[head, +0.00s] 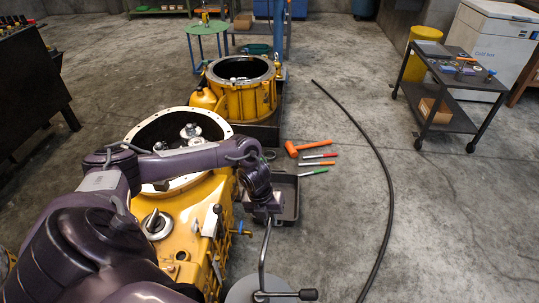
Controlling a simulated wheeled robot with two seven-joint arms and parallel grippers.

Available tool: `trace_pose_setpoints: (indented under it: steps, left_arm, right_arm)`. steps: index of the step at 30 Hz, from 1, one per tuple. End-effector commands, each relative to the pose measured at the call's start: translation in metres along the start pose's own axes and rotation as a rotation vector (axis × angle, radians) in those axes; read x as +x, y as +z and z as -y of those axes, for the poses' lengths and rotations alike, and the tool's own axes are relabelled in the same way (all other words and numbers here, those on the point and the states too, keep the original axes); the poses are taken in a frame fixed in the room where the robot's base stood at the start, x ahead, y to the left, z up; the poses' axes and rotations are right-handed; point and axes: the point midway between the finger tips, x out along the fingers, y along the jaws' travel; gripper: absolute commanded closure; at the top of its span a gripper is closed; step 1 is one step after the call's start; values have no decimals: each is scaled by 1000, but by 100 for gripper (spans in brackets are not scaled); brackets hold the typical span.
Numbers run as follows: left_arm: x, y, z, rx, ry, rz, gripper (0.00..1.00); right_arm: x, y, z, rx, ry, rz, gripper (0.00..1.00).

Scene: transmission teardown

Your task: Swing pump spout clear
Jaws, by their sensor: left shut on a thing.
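A pump stands at the bottom centre on a round grey drum top (243,290). Its thin metal spout (263,250) rises from the pump, and its upper end reaches my left gripper. My left gripper (267,215) hangs from the dark purple arm that comes in from the left, and is shut on the spout's upper end. The fingertips are small and partly dark, so the exact contact is hard to see. A pump handle with a black grip (308,294) sticks out to the right, low in the view. My right gripper is not in view.
A yellow transmission housing (187,222) is left of the gripper, partly behind my arm. A black tray (287,190) lies just behind the gripper.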

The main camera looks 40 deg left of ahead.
Motion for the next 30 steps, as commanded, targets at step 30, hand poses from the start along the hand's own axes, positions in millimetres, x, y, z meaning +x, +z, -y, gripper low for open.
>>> trace_pose_setpoints:
  steps: [30]
  left_arm:
    - [-39,1,0,2,-1,3,64]
  right_arm:
    - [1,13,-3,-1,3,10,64]
